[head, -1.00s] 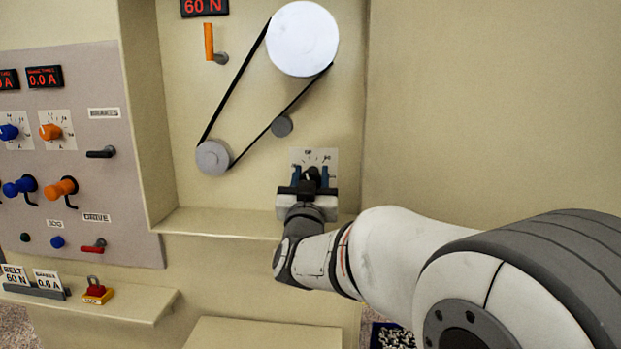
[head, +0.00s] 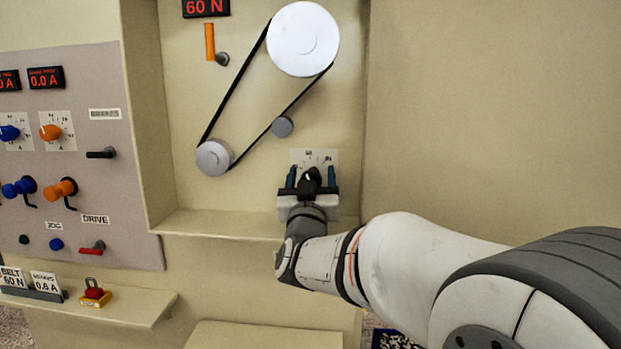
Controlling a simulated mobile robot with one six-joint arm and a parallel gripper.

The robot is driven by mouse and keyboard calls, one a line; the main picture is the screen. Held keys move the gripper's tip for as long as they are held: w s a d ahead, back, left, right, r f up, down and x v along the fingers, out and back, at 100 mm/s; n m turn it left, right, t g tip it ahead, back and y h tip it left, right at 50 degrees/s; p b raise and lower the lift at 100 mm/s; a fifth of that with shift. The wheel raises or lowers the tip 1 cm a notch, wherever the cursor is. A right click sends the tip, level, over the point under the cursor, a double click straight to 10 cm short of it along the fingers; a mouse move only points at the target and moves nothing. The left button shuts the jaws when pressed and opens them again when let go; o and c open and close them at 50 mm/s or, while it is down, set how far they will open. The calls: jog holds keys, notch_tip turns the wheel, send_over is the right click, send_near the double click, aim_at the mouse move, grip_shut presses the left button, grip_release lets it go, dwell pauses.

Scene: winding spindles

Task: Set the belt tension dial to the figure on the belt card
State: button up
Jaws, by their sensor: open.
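The belt card (head: 12,278) stands at the lower left and reads "BELT 60 N". The red display (head: 206,8) above the belt reads 60 N. The belt tension dial is a black knob (head: 311,176) on a pale scale plate (head: 314,156) below the belt, right of the small pulley. My gripper (head: 311,178) is in front of it, its blue fingers spread to the left and right of the knob. The jaws are open. They partly hide the knob and the lower scale, and I cannot tell whether they touch the knob.
A drive belt (head: 236,82) runs round a large white pulley (head: 303,39) and a small pulley (head: 213,158). A ledge (head: 215,223) lies below. A grey control panel (head: 80,220) with knobs and levers is at the left.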

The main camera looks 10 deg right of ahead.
jog(key=b+v, duration=0.2)
jog(key=v, duration=0.5)
jog(key=shift+s, duration=0.35)
jog(key=shift+a+f, duration=0.1)
jog(key=shift+f, duration=0.05)
